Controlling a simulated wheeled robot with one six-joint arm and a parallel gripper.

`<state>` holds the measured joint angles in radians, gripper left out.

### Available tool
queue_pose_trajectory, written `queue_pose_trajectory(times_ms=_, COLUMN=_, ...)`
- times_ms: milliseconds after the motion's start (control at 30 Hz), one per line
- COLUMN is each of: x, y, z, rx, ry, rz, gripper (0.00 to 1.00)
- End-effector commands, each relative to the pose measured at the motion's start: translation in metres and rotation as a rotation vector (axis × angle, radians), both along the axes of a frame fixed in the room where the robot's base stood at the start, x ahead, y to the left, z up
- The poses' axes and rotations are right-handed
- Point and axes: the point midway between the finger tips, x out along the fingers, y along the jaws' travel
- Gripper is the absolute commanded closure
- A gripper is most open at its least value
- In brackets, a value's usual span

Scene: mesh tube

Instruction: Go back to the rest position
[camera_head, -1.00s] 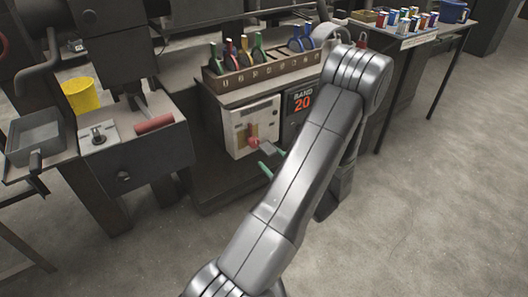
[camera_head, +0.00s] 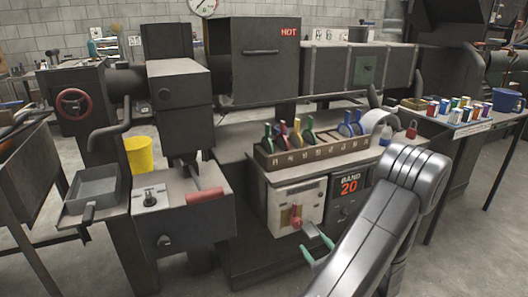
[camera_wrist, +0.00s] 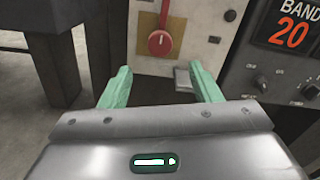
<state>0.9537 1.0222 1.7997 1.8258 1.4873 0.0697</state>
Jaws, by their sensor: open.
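My gripper (camera_wrist: 161,88) has two green fingers spread apart in the wrist view, with nothing between them. Its fingertips also show in the head view (camera_head: 318,249), low and in front of the cream panel (camera_head: 297,205). The panel carries a red-knobbed lever (camera_wrist: 159,42), which stands just beyond the fingers, apart from them. A small grey ledge (camera_wrist: 184,80) juts out below the panel, near the right finger. My arm fills the lower right of the head view and hides part of the machine front.
A dark panel reading "BAND 20" (camera_head: 348,188) is right of the lever. Above is a rack (camera_head: 290,156) of coloured-handled tools. A drawer unit with a red handle (camera_head: 206,196) and a grey tray (camera_head: 92,190) stand left. A table (camera_head: 460,123) with several coloured cans stands right.

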Motion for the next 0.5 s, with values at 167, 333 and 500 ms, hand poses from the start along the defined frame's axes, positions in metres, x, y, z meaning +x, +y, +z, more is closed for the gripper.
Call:
queue_pose_trajectory(times_ms=167, x=0.030, y=0.012, z=0.000, rx=-0.002, ry=-0.001, rz=0.004, gripper=0.43)
queue_pose_trajectory(times_ms=333, x=0.059, y=0.023, z=0.000, rx=-0.002, ry=-0.001, rz=0.004, gripper=0.43)
queue_pose_trajectory(times_ms=500, x=0.084, y=0.032, z=0.000, rx=-0.001, ry=-0.001, rz=0.002, gripper=0.43)
